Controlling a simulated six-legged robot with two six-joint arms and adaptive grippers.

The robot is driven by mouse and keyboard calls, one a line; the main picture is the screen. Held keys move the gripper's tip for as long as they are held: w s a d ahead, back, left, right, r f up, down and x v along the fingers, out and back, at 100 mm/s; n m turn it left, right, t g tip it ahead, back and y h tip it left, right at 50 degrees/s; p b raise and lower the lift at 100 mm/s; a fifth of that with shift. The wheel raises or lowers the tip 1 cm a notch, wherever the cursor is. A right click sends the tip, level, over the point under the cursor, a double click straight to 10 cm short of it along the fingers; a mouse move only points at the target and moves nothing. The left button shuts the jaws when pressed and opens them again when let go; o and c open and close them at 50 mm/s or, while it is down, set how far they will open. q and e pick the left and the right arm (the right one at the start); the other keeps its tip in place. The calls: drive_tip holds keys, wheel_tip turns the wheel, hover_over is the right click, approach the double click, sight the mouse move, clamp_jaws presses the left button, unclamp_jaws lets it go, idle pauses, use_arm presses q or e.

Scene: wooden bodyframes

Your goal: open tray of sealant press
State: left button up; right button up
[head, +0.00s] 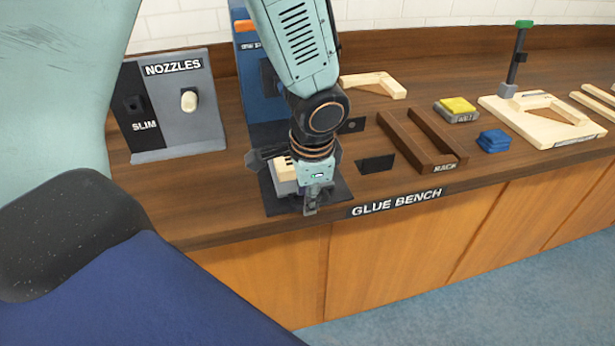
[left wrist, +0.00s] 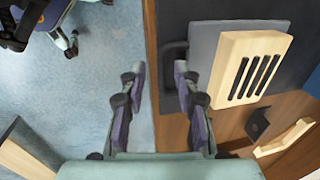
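The sealant press (head: 262,75) is the blue upright unit at the back of the bench, partly hidden behind my left arm. At its foot is a grey tray (head: 284,187) with a pale slotted wooden piece (head: 285,169) on it, over a dark plate. The left wrist view shows the tray (left wrist: 204,40), the slotted piece (left wrist: 250,68) and a dark handle (left wrist: 167,58) on the tray's edge. My left gripper (head: 312,204) is at the tray's front; its fingers (left wrist: 160,72) are spread and empty, the right fingertip close to the handle. Contact cannot be told. My right gripper is out of view.
The NOZZLES stand (head: 175,105) is left of the press. A brown rack (head: 422,140), yellow block (head: 457,105), blue pads (head: 493,140) and wooden frame with a clamp (head: 545,115) lie to the right. The floor (head: 480,300) before the bench is clear.

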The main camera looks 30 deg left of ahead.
use_arm(q)
wheel_tip(320, 180, up, 11)
drive_tip(key=s+d, duration=0.1)
drive_tip(key=shift+s+d, duration=0.25)
drive_tip(key=shift+s, duration=0.15)
idle(0.3)
drive_tip(key=s+d+f+n+h+b, duration=0.1)
drive_tip(key=s+f+n, duration=0.1)
drive_tip(key=f, duration=0.8)
drive_tip(key=s+d+f+n+h+b, duration=0.1)
drive_tip(key=s+d+f, duration=0.15)
drive_tip(key=f, duration=0.85)
drive_tip(key=s+a+f+n+g+b, duration=0.1)
drive_tip(key=s+f+n+b, duration=0.2)
drive_tip(key=s+f, duration=1.3)
drive_tip(key=s+n, duration=0.1)
drive_tip(key=n, duration=0.1)
drive_tip(key=shift+s+n, duration=0.15)
drive_tip(key=shift+n, duration=0.15)
